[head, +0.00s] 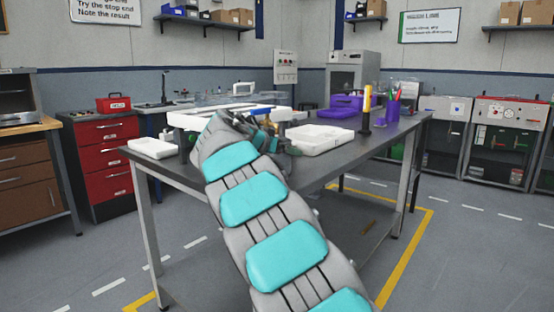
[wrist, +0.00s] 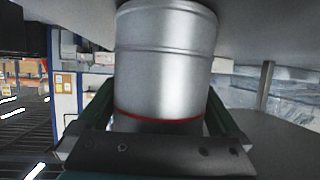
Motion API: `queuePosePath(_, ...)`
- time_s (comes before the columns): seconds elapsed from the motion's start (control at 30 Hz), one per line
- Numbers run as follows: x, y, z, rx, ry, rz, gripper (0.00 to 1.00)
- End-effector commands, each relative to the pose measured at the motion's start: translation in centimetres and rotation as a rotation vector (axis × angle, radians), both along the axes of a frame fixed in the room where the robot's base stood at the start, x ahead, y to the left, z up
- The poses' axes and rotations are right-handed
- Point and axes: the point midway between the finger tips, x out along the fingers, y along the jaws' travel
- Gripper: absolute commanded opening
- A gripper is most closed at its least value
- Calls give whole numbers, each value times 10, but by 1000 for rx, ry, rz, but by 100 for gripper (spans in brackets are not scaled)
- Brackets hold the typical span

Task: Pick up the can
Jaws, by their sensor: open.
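The can is a silver metal cylinder with ridges and a thin red line. It fills the middle of the wrist view (wrist: 165,65). My gripper (wrist: 160,95) has one dark green finger on each side of the can. The jaws are open, and the can stands between them, close to the palm. Whether a finger touches it cannot be told. In the head view my gripper (head: 278,143) is low over the table, mostly hidden behind my arm. I cannot make out the can there.
The dark table (head: 345,165) holds a white tray (head: 320,138) right of my gripper and another white tray (head: 152,148) at the left. A purple bin (head: 346,103), a yellow-handled tool (head: 367,100) and a pen cup (head: 392,111) stand farther right. The table's front right is clear.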

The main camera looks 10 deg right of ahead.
Motion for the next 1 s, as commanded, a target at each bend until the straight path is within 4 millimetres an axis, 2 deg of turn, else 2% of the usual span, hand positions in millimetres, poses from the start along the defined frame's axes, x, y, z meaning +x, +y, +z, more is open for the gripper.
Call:
queuePosePath(0.17,0,0,0,1,-1,0,100)
queuePosePath(0.77,0,0,0,1,0,-1,32)
queuePosePath(1.0,0,0,0,1,0,-1,32)
